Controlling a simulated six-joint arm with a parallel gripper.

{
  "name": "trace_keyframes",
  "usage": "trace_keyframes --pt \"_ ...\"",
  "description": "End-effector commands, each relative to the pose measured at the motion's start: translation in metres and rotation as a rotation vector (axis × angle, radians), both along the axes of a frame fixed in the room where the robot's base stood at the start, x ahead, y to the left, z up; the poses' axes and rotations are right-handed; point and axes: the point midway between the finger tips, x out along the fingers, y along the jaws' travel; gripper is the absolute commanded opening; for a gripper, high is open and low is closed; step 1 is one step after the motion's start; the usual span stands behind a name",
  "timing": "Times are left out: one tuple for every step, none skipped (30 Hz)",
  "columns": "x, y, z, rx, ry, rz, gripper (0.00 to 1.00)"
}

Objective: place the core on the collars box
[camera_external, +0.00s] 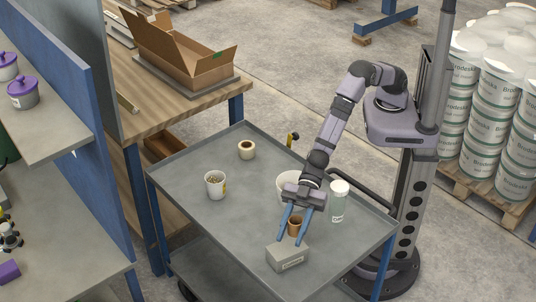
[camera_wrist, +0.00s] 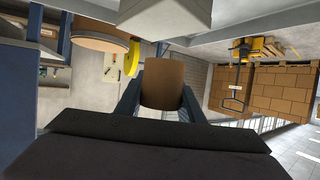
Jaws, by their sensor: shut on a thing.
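My gripper (camera_external: 295,226) points down over the grey cart, with its two blue fingers shut on a small brown core (camera_external: 294,228). In the wrist view the core (camera_wrist: 162,84) sits upright between the blue fingers. The collars box, a small grey box with a pale label (camera_external: 288,257), stands on the cart near its front edge. The core appears just behind the box's top in the outside view; a gap shows between them in the wrist view, where the box's grey end (camera_wrist: 165,14) is at the top edge. The exact height of the core over the cart is unclear.
The cart's left middle is free.

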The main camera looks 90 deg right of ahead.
Motion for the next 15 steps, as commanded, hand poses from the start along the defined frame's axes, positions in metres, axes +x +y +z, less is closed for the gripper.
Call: trace_keyframes --pt "0.0 0.0 -0.003 0.001 0.0 0.001 0.14" --pt "0.0 0.001 -0.004 0.002 0.0 0.001 0.14" --pt "0.0 0.001 -0.005 0.002 0.0 0.001 0.14" --pt "0.0 0.001 -0.006 0.002 -0.001 0.0 0.14" --pt "0.0 0.001 -0.006 0.002 -0.001 0.0 0.14" --pt "0.0 0.001 -0.006 0.002 -0.001 0.0 0.14" --pt "0.0 0.0 -0.007 0.002 -0.001 0.0 0.14" --pt "0.0 0.0 -0.008 0.001 0.0 0.0 0.14" --pt "0.0 0.0 -0.012 0.0 0.001 0.0 0.14" --pt "0.0 0.0 -0.015 -0.001 0.001 0.0 0.14" --pt "0.0 0.0 -0.018 -0.001 0.001 0.0 0.14" --pt "0.0 0.0 -0.023 -0.002 0.001 0.0 0.14" --pt "0.0 0.0 -0.027 -0.001 0.002 0.001 0.14" --pt "0.0 0.0 -0.03 -0.001 0.002 0.001 0.14" --pt "0.0 0.0 -0.035 -0.001 0.001 0.0 0.14"
